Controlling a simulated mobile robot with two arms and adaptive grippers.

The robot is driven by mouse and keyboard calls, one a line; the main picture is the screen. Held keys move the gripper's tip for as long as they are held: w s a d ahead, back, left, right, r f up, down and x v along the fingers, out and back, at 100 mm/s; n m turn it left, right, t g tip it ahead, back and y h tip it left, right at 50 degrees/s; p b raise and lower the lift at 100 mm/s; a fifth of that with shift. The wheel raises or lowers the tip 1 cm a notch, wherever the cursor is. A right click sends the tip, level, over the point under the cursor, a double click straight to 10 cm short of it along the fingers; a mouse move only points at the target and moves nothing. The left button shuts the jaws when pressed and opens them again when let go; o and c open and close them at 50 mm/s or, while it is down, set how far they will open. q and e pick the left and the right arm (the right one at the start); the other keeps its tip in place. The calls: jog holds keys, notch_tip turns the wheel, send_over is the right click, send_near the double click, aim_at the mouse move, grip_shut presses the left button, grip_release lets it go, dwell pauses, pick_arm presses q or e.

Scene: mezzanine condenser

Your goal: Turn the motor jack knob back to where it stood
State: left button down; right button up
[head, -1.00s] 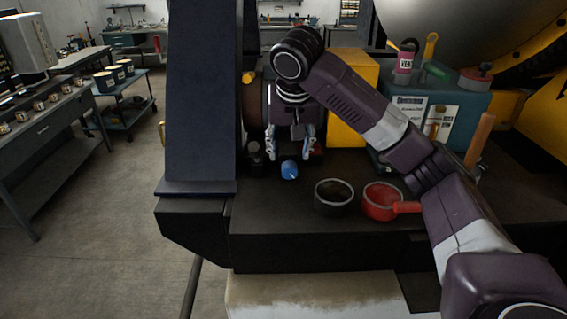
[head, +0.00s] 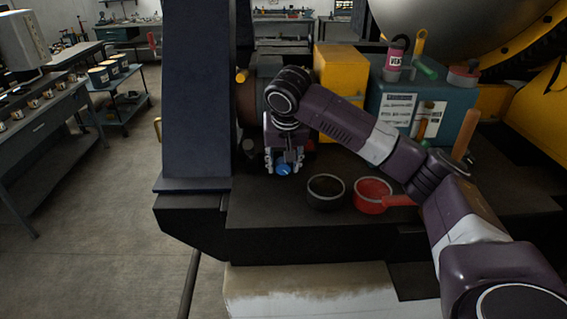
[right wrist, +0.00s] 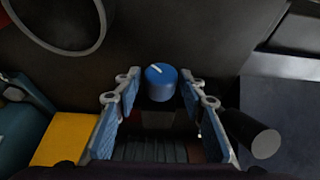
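The motor jack knob is a blue round knob (head: 283,169) with a white pointer line, on the dark bench top near the column. In the right wrist view the knob (right wrist: 161,82) sits between the fingertips, its white line pointing to the upper left. My right gripper (head: 284,165) is over the knob, pointing down. In the right wrist view the gripper (right wrist: 165,90) is open, with a gap on both sides of the knob. The knob's base is partly hidden. My left gripper is not in view.
A black ring-shaped pot (head: 326,192) and a red pot with a handle (head: 372,194) stand right of the knob. A dark cylinder (right wrist: 265,143) is close beside one finger. A dark blue column (head: 197,100) rises at left; a yellow block (head: 341,85) and teal box (head: 410,105) stand behind.

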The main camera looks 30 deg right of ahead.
jog(key=c, duration=0.8)
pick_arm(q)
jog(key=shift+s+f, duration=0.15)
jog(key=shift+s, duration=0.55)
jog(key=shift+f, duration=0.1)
pick_arm(e)
jog(key=shift+d, duration=0.1)
jog(key=y+b, duration=0.1)
jog(key=t+y+b, duration=0.1)
jog(key=shift+s+d+f+m+t+y, duration=0.1)
jog(key=shift+d+f+m+t+y, duration=0.1)
jog(key=shift+f+m+t+y, duration=0.15)
jog(key=t+y+b, duration=0.1)
jog(key=b, duration=0.1)
jog(key=t+y+b, duration=0.1)
jog(key=b, duration=0.1)
jog(key=shift+s+d+f+m+y, duration=0.1)
jog(key=shift+d+m+y, duration=0.05)
jog(key=shift+m+y, duration=0.2)
pick_arm(q)
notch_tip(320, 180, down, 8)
jog(key=b, duration=0.2)
jog(key=shift+b, duration=0.35)
pick_arm(e)
jog(key=shift+r+t+y, duration=0.25)
jog(key=shift+t+y, duration=0.2)
jog(key=shift+y, duration=0.25)
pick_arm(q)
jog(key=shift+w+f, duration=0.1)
